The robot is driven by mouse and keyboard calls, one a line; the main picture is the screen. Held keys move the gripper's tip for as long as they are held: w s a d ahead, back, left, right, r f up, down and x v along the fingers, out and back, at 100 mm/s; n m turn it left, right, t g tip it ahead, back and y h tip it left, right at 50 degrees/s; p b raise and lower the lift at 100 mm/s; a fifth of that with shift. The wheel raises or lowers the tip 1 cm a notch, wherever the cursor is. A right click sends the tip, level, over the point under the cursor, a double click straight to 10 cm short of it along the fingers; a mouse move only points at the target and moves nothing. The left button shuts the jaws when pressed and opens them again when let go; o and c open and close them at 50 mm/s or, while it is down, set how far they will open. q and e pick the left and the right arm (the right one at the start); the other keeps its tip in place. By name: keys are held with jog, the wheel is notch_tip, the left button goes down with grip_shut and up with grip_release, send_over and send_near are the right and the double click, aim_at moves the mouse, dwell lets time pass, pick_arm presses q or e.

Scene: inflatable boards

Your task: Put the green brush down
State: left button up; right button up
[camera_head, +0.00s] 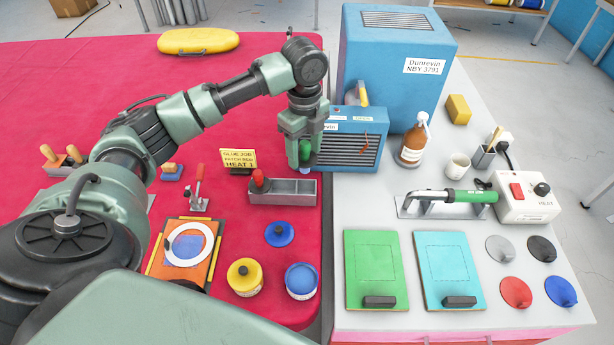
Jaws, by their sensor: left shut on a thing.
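My left gripper (304,158) points down and is shut on the green brush (305,150). Only part of the green brush shows between the fingers, with a pale lower end near the right half of a grey metal holder (295,197). I cannot tell whether that end touches the holder. A red-knobbed brush (259,178) stands upright in the left part of the same holder. My right gripper is not in view.
A blue lid (279,233), yellow pot (244,276) and blue pot (301,280) are in front. A brown bottle (413,142) stands on the grey bench.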

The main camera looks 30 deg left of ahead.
aim_at(306, 166)
pick_arm(q)
notch_tip(306, 166, down, 6)
jog(key=shift+w+d+r+p, duration=0.1)
jog(key=shift+r+p, duration=0.05)
jog(key=shift+p, duration=0.15)
notch_tip(306, 166, down, 3)
jog(key=shift+f, duration=0.2)
jog(key=shift+f+p, duration=0.3)
jog(key=shift+f, duration=0.15)
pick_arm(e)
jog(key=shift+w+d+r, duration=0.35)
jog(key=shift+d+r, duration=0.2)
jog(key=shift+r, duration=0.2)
pick_arm(q)
jog(key=shift+f, duration=0.45)
jog(key=o, duration=1.3)
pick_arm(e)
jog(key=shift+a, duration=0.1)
